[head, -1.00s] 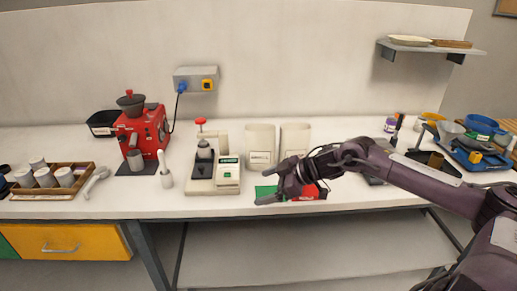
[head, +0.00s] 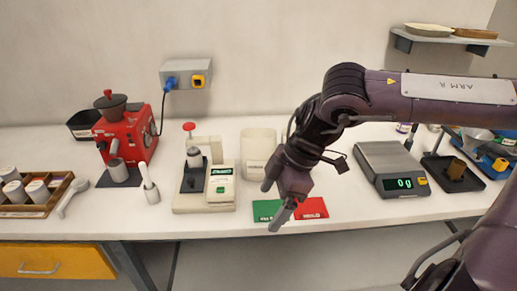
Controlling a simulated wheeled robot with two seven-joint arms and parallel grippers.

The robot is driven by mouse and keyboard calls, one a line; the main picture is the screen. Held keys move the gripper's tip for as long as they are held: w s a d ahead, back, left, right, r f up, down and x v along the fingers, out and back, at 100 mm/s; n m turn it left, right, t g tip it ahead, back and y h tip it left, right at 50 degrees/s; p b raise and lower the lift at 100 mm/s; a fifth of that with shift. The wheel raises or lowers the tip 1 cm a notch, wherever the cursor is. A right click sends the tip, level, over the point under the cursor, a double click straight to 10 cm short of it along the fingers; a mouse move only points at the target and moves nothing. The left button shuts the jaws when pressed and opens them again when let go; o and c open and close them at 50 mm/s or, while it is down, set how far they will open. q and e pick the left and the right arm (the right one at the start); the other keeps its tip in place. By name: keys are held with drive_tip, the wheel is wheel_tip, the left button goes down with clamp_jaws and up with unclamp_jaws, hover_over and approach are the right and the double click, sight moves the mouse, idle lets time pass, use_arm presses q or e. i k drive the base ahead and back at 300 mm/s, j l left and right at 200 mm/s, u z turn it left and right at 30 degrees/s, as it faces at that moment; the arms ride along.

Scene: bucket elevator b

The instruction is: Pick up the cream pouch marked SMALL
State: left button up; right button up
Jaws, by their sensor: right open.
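A cream pouch (head: 257,150) stands upright at the back of the white bench, right of the press-like device; the print on its label is too small to read. A second cream pouch stood beside it on the right in the earlier view and is now hidden behind my right arm, so I cannot tell which is marked SMALL. My right gripper (head: 273,206) is open and empty, its fingers pointing down and left in front of the visible pouch, apart from it in the picture. My left gripper is not in view.
Green (head: 266,210) and red (head: 312,208) cards lie below the gripper. The press-like device (head: 208,195) stands left, with a red grinder (head: 125,132) beyond. A scale (head: 392,165) reading 0 g and a black tray (head: 468,182) stand right.

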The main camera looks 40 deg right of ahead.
sight(257, 144)
drive_tip(key=i+l, duration=0.95)
drive_tip(key=l, duration=0.1)
